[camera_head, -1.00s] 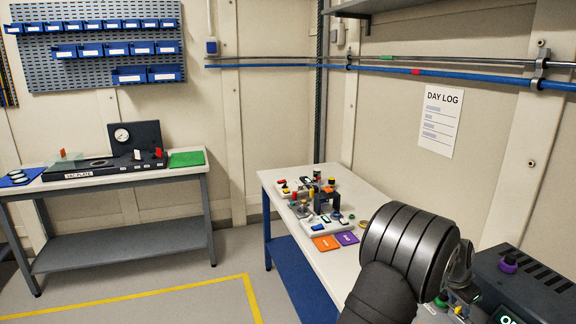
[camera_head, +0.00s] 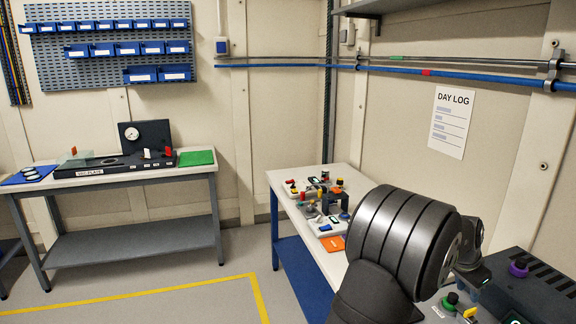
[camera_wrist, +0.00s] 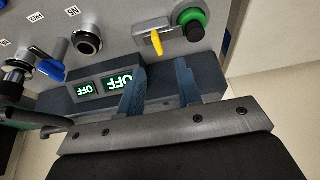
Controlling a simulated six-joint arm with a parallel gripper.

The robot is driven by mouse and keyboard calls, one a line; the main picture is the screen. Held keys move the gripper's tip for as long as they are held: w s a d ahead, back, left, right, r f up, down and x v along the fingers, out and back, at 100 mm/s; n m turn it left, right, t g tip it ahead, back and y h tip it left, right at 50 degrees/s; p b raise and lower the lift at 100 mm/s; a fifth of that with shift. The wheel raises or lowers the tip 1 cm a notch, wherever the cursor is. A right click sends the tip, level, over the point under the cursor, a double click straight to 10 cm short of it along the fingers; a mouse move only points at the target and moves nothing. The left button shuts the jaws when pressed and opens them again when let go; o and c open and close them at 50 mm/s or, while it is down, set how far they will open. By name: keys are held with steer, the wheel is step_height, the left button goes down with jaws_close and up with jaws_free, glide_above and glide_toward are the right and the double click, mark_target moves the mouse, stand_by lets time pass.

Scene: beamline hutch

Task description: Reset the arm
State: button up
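My arm's dark grey, ribbed joint fills the lower right of the head view and hides part of the white table. My gripper (camera_wrist: 160,70) shows in the wrist view as two blue fingers standing apart with nothing between them. I cannot tell whether the fingers touch the panel. The gripper's fingers are not visible in the head view.
The wrist view shows a green knob (camera_wrist: 190,20), a yellow lever (camera_wrist: 157,42) and a black knob (camera_wrist: 87,41) near the fingers. In the head view, a white table (camera_head: 283,180) holds several small devices. A bench (camera_head: 200,170) stands at left, with open floor between.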

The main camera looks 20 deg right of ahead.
glide_toward(469, 310)
steer(key=x, duration=0.9)
steer(key=shift+s+r, duration=0.25)
steer(key=shift+s, duration=0.75)
steer(key=v, duration=1.7)
steer(key=w+d+f+n+y, duration=0.2)
steer(key=w+f+n+y, duration=0.2)
steer(key=w+f+n, duration=0.5)
steer(key=shift+w+f, duration=1.75)
steer(key=shift+w, duration=1.15)
steer(key=shift+c, duration=0.2)
